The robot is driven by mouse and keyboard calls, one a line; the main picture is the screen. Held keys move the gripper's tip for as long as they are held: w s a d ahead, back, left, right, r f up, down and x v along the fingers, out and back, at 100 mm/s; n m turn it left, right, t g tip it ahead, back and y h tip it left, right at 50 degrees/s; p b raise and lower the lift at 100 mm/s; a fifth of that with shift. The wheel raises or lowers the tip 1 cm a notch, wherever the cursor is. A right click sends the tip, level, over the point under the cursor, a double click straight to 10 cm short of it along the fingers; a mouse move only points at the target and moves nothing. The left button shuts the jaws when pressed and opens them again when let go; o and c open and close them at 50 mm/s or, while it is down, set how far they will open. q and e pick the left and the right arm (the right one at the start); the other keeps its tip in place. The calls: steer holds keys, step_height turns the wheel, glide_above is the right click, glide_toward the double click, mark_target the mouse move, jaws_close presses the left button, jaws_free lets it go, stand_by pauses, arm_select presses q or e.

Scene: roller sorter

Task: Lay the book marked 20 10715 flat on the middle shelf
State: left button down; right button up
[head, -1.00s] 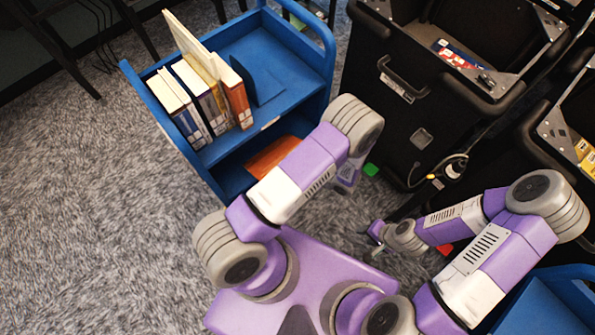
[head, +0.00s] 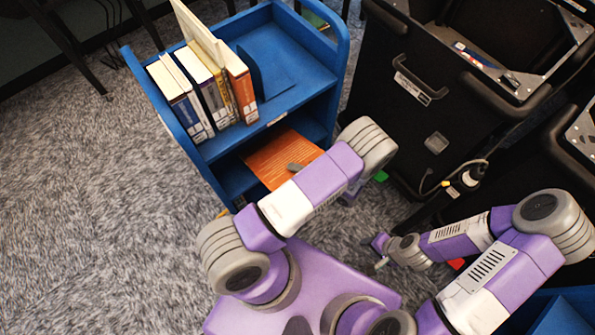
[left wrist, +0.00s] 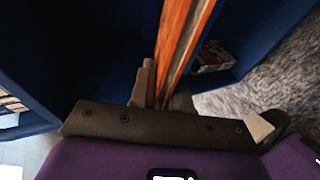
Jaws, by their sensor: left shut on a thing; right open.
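An orange book (head: 272,158) shows flat-side up in the middle shelf opening of the blue cart (head: 228,180). No number on it is readable. My left gripper (head: 295,167) is shut on the book; a grey finger shows on its upper face, and my arm hides much of the hand. In the left wrist view the book (left wrist: 172,40) appears edge-on at the fingers (left wrist: 160,95). I cannot tell whether it touches the shelf. My right gripper (head: 381,254) is open and empty, low over the floor beside my base.
Several upright books (head: 205,88) and a blue bookend (head: 250,75) stand on the cart's top shelf. A black wheeled cabinet (head: 420,110) is close on the right. In the left wrist view, a small printed item (left wrist: 212,58) lies beyond the held book.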

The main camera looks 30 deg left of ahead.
arm_select(q)
steer(key=w+a+f+n+y, duration=0.1)
steer(key=a+f+y, duration=0.2)
steer(key=f, duration=0.7)
steer(key=shift+w+a+t+y, duration=0.3)
steer(key=shift+a+t+y, duration=0.1)
steer(key=shift+y, duration=0.3)
stand_by(0.4)
steer(key=c, duration=1)
jaws_free()
steer(key=shift+d+f, duration=0.1)
steer(key=shift+d, duration=0.05)
steer(key=d, duration=0.5)
steer(key=s+d, duration=0.1)
steer(key=d, duration=0.1)
steer(key=shift+d, duration=0.15)
